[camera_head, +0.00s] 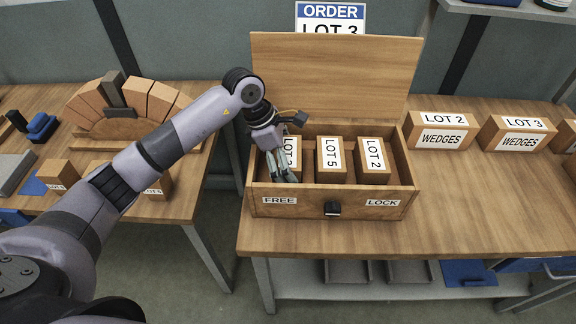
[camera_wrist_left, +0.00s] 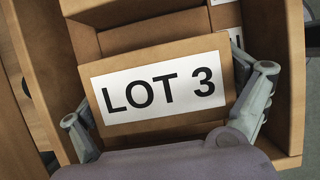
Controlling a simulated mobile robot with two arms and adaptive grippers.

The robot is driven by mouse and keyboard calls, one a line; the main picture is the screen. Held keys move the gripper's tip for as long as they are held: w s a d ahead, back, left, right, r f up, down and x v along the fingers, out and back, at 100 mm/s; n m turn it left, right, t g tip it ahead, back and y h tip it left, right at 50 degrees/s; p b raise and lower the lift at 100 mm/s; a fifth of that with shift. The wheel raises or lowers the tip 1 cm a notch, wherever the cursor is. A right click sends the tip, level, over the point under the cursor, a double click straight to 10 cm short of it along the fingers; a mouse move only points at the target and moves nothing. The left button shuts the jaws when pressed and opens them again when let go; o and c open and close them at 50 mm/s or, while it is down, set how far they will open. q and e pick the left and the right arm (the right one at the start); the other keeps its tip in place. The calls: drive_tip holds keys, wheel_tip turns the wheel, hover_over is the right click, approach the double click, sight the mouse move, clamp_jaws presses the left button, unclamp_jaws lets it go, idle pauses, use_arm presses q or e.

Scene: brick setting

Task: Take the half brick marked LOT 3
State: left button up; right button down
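An open wooden box (camera_head: 300,206) stands on the bench with its lid (camera_head: 335,75) raised. Inside it, a half brick marked LOT 3 fills the left wrist view (camera_wrist_left: 160,92); in the head view it is the leftmost brick (camera_head: 291,152), partly hidden by my gripper. My left gripper (camera_head: 283,165) reaches down into the box at this brick. In the left wrist view its fingers (camera_wrist_left: 168,108) are spread on either side of the brick, with a gap at the right finger. An order sign (camera_head: 330,14) behind the lid reads LOT 3. My right gripper is out of view.
Half bricks marked LOT 5 (camera_head: 331,160) and LOT 2 (camera_head: 373,160) stand to the right in the same box. A black latch (camera_head: 332,208) sits on the box front between FREE and LOCK labels. Wedge boxes marked LOT 2 (camera_head: 440,132) and LOT 3 (camera_head: 518,133) stand farther right.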

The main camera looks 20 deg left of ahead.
use_arm(q)
drive_tip(key=c, duration=0.9)
drive_tip(key=shift+w+r, duration=0.1)
drive_tip(key=shift+c, duration=0.5)
